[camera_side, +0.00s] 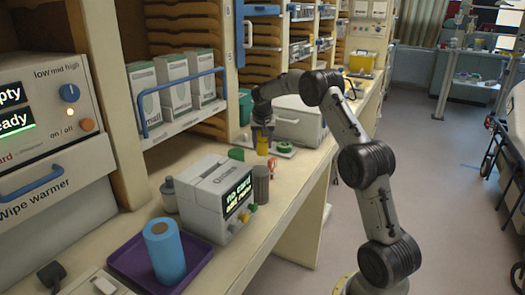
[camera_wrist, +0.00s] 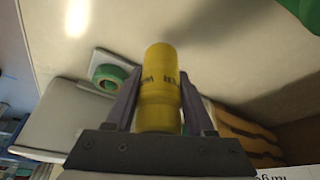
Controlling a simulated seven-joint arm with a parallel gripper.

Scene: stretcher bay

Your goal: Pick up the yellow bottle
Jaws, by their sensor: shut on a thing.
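The yellow bottle (camera_wrist: 160,85) stands out between the two fingers of my gripper (camera_wrist: 158,110) in the wrist view, with dark lettering around its middle. The fingers are shut on it from both sides.
A grey box with a lit display (camera_side: 215,198) and a dark grey canister (camera_side: 261,185) stand nearer the front. A green tape roll (camera_wrist: 110,76) lies close by. A purple tray (camera_side: 130,262) holds a blue roll (camera_side: 165,252). A large pale case (camera_side: 298,122) stands behind.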

